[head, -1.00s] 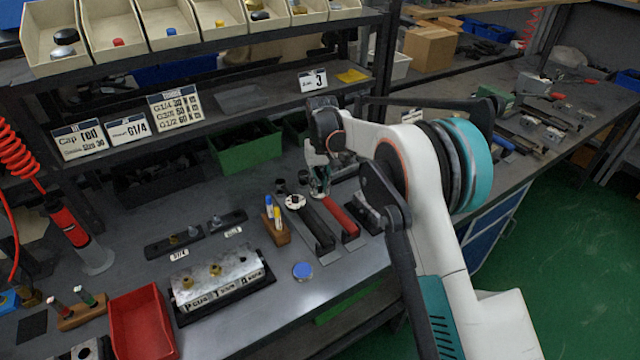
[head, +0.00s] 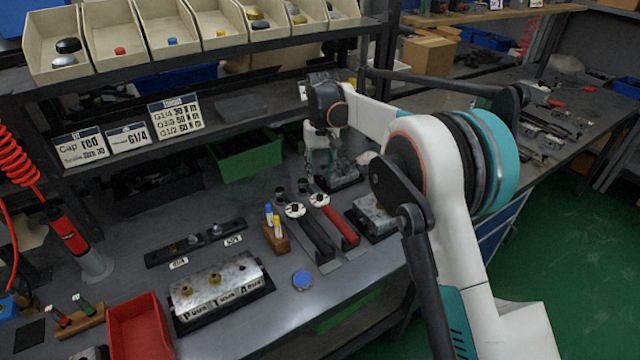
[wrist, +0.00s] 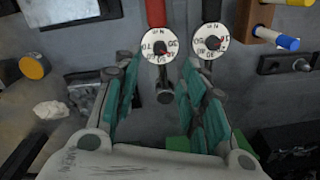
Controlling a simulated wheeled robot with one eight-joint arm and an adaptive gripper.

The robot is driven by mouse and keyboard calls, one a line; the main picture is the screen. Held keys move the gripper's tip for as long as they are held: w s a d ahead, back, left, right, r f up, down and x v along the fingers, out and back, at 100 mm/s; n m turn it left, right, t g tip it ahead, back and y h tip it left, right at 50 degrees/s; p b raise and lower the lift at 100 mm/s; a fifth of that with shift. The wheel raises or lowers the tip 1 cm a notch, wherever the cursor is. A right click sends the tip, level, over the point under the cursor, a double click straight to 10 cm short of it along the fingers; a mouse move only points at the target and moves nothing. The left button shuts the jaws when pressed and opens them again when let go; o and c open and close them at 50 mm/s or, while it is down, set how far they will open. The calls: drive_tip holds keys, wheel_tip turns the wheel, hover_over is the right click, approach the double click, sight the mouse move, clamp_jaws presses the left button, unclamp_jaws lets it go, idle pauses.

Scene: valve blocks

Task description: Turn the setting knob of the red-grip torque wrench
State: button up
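The red-grip torque wrench (head: 342,228) lies on the bench, right of a black-grip wrench (head: 318,238). Its setting knob (head: 319,200) is a white dial with a dark centre. In the wrist view the red grip (wrist: 155,12) is at the top, and its numbered dial (wrist: 160,43) lies just beyond and between my fingertips. The black wrench's dial (wrist: 210,40) is beside it on the right. My gripper (wrist: 160,72) is open and empty, with green pads on both sides. In the head view my gripper (head: 322,178) is behind the dials, apart from them.
A wooden holder (head: 277,238) with coloured pens stands left of the wrenches. A metal block (head: 372,215) sits close on the right. A green bin (head: 245,157) is at the back left. A blue cap (head: 302,280) lies in front, with bare bench around it.

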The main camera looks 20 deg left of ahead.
sight(320, 196)
wheel_tip(320, 196, up, 4)
drive_tip(key=shift+f, duration=0.25)
wheel_tip(320, 196, down, 12)
drive_tip(key=n+p, duration=0.1)
drive_tip(key=n, duration=0.7)
drive_tip(key=shift+a+n, duration=0.1)
drive_tip(key=shift+n, duration=0.2)
idle(0.3)
clamp_jaws()
